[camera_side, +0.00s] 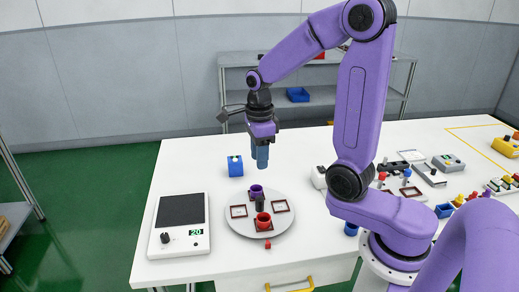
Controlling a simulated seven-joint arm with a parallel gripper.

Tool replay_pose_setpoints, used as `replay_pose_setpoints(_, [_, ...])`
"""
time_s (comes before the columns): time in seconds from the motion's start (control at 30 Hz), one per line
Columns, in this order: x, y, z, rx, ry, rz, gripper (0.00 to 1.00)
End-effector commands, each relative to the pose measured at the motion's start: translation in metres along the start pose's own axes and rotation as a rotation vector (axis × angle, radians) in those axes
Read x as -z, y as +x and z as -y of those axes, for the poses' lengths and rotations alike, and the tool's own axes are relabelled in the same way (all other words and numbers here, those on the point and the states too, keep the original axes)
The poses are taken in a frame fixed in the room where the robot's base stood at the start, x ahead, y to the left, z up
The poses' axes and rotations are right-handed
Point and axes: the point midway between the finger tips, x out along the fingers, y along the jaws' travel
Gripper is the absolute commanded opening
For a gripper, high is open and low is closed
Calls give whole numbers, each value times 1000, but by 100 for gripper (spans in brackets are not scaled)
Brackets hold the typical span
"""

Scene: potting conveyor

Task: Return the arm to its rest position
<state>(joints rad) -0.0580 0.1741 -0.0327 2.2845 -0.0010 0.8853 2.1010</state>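My purple arm is raised over the white table (330,215), bent at the elbow. My gripper (260,160) points down above the table, with blue fingers, behind and above the white round plate (240,227). The fingers overlap from this side, so I cannot tell how far apart they are. I see no object held between them. The fingertips appear clear of the purple pot (256,191) on the plate.
The plate also bears a red pot (263,221), a dark upright piece (260,204) and square frames (281,206). A blue box (235,166) stands behind it. A scale (180,225) is at left. Several small items and devices (448,163) crowd the right. A shelf (322,95) stands behind.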

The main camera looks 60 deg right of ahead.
Motion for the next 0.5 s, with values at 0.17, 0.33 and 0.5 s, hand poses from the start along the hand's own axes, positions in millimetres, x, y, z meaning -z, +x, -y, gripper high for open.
replay_pose_setpoints(0.17, [0,-14,0,1,0,1,38])
replay_pose_setpoints(0.33, [0,-16,-1,-2,0,-1,38])
replay_pose_setpoints(0.5, [0,-15,0,-1,0,-1,38])
